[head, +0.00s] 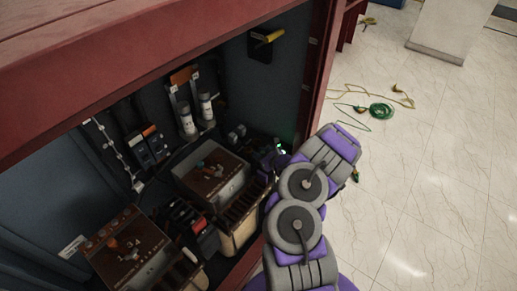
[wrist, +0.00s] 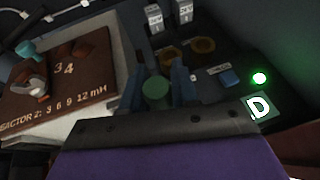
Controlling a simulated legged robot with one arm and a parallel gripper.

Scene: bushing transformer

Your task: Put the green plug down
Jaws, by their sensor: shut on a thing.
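The green plug (wrist: 156,90) shows as a dull green round end between the two blue-grey fingers of my gripper (wrist: 158,84) in the wrist view. My gripper is shut on it. The rest of the plug is hidden behind the dark edge of my gripper. I cannot tell whether the plug touches anything beneath it. In the head view my arm reaches into the right side of the open cabinet, and the plug cannot be made out there.
A brown-topped reactor box (wrist: 80,85) stands left of my gripper. Two yellowish round fittings (wrist: 202,46), a blue button (wrist: 228,78) and a lit green lamp (wrist: 259,78) lie beyond and right. The cabinet's red frame (head: 318,75) is close.

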